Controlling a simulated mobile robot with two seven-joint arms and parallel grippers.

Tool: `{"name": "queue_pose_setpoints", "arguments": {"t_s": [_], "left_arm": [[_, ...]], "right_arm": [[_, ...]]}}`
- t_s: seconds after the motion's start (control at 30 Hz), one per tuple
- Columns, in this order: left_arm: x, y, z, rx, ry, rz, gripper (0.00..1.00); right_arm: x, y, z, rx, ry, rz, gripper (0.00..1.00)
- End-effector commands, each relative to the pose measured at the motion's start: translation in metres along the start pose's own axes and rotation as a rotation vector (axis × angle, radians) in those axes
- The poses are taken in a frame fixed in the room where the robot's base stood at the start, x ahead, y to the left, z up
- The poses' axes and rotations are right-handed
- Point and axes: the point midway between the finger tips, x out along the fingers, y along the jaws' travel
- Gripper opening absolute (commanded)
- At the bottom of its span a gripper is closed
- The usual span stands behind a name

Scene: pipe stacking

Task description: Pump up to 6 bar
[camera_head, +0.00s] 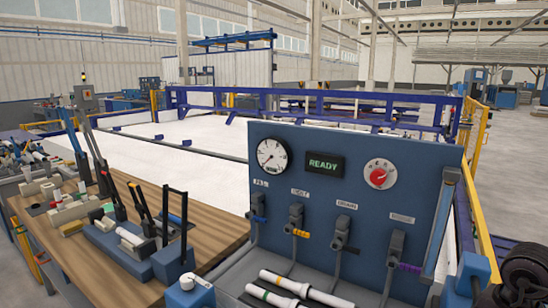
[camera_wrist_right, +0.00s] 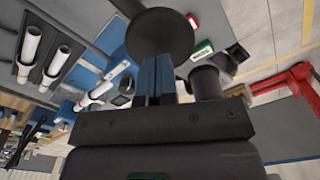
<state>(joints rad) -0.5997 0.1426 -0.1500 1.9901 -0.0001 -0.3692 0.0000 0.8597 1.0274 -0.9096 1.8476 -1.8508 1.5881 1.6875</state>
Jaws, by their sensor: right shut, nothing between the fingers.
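A blue test panel (camera_head: 300,165) stands upright in the head view. It carries a round white pressure gauge (camera_head: 272,156), whose reading is too small to tell. A red knob (camera_head: 378,177) sits on a white dial at the upper right. Several grey valves or couplings hang below, among them one with a yellow mark (camera_head: 296,218). My right gripper (camera_wrist_right: 153,78) shows in the right wrist view, shut and empty. A black round disc (camera_wrist_right: 160,32) lies just past its fingertips; contact cannot be told. My left gripper is not in view.
White pipes (camera_head: 287,283) lie on the grey bench before the panel; pipes also show in the right wrist view (camera_wrist_right: 32,44). A wooden workbench (camera_head: 205,195) with clamps and levers stands left. Green-labelled (camera_wrist_right: 203,50) and red (camera_wrist_right: 192,21) parts lie near the right gripper.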

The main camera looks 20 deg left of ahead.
Motion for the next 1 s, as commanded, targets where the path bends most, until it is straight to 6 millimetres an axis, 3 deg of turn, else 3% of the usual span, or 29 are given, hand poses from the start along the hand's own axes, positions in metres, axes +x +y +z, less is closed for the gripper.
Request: {"name": "queue_pose_setpoints", "arguments": {"t_s": [0.37,1.0], "left_arm": [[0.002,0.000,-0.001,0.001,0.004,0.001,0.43],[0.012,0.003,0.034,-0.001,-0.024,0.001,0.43]], "right_arm": [[0.002,0.000,0.000,0.000,0.000,0.000,0.00],[0.047,0.002,0.003,0.000,0.001,-0.001,0.00]]}}
